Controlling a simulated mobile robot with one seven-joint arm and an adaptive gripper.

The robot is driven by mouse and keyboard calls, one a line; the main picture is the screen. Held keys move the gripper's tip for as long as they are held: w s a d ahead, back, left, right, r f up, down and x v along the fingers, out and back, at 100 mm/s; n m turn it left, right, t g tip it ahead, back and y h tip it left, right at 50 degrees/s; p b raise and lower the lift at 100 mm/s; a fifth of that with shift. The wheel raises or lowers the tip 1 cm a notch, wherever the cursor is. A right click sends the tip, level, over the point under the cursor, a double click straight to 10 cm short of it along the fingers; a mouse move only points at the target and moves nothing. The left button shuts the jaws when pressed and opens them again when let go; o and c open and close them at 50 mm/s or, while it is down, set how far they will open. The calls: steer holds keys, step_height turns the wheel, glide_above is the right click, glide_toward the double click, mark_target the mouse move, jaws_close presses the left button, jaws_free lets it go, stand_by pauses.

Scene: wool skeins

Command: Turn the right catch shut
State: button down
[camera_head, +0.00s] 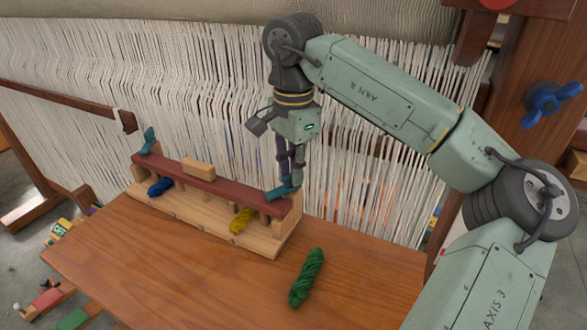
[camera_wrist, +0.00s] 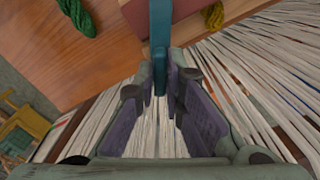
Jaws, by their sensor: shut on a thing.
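The right catch (camera_head: 278,193) is a teal lever at the right end of a red bar (camera_head: 225,188) on a wooden rack (camera_head: 262,243). It lies low, pointing left over the bar's end. My gripper (camera_head: 291,180) reaches down from above and is shut on the right catch. In the wrist view the catch (camera_wrist: 160,30) runs up from between my fingertips (camera_wrist: 161,78), with the red bar (camera_wrist: 185,8) beside it. The left catch (camera_head: 149,139), also teal, stands up at the bar's far left end.
A blue skein (camera_head: 160,187) and a yellow skein (camera_head: 241,220) sit in the rack. A green skein (camera_head: 306,277) lies on the wooden table (camera_head: 210,290). White warp threads (camera_head: 345,170) hang close behind the rack. The table front is mostly clear.

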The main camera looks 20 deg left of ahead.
steer(key=c, duration=1.7)
jaws_free()
step_height(320, 180, up, 8)
steer(key=shift+f, duration=0.2)
